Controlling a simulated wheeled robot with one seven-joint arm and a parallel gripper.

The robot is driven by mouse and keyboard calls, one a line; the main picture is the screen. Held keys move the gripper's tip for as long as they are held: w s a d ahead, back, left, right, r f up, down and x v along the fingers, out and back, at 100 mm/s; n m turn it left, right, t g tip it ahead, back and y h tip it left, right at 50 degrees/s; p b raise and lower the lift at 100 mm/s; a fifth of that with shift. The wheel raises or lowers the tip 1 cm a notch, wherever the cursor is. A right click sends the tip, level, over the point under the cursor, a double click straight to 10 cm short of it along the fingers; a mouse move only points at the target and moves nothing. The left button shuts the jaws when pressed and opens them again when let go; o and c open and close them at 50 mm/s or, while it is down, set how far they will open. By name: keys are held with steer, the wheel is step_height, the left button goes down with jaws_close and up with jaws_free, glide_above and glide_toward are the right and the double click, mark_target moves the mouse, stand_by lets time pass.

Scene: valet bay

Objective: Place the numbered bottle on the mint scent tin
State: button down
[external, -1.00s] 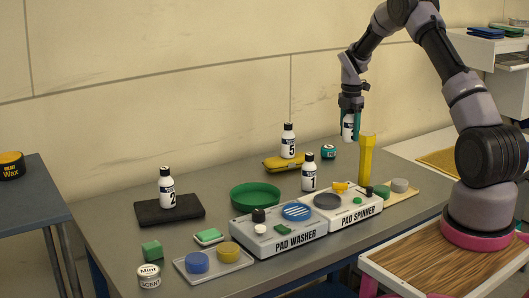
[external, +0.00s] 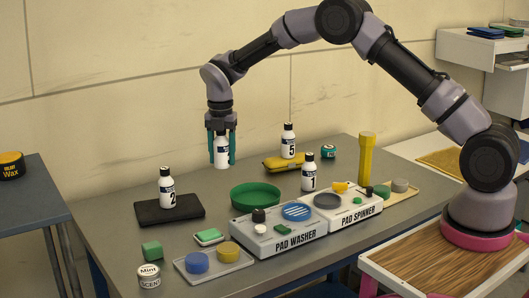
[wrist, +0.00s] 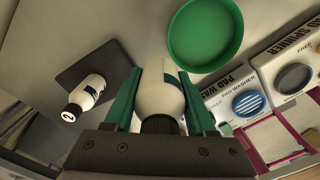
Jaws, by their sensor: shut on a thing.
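My gripper (external: 221,158) is shut on a white bottle with a dark cap and a dark label band (external: 221,151), held upright in the air above the back of the table. The held bottle (wrist: 160,95) also shows between the green fingers in the wrist view; its number cannot be read. Bottle 2 (external: 167,188) stands on a black mat (external: 150,213). Bottle 5 (external: 288,141) and bottle 1 (external: 308,172) stand farther right.
A green round tray (external: 255,196) lies below my gripper. The pad washer (external: 270,240) and pad spinner (external: 350,212) stand to its right.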

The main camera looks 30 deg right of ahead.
steer(key=s+a+n, duration=0.2)
steer(key=s+a, duration=0.2)
steer(key=a, duration=0.5)
steer(key=s+a+n, duration=0.1)
steer(key=s+a, duration=0.4)
steer(key=a, duration=0.4)
steer(key=n, duration=0.3)
glide_toward(148, 269)
steer(key=shift+f, duration=3)
steer(key=shift+f, duration=0.15)
steer(key=shift+c, duration=1.1)
jaws_free()
step_height(148, 269, up, 12)
